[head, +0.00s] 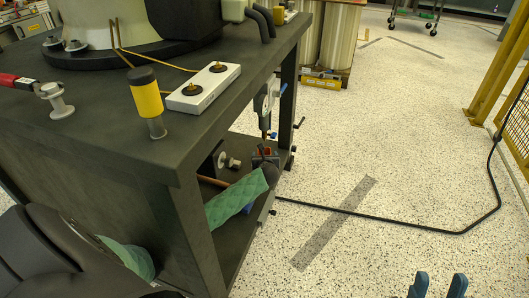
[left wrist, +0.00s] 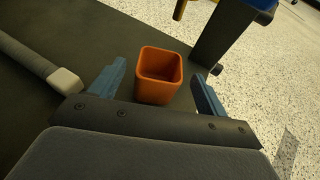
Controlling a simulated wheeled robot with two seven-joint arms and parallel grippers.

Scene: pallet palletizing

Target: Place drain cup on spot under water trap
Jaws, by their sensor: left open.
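The orange drain cup (left wrist: 158,82) is a square, open-topped cup standing on a dark shelf in the left wrist view. My left gripper (left wrist: 160,72) is open, with one blue finger on each side of the cup and visible gaps between. In the head view the cup (head: 267,151) shows small under the table, and my left gripper (head: 265,158) is beside it, partly hidden. A pale fitting, apparently the water trap (head: 263,103), hangs on the table's side above the cup. The marked spot cannot be made out. My right gripper (head: 438,286) is open and empty at the bottom edge.
The dark table (head: 110,130) overhangs the lower shelf (head: 238,235), and its legs stand near my left arm. A grey hose (left wrist: 35,60) with a pale end lies left of the cup. A black cable (head: 390,220) crosses the mostly clear floor at right.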

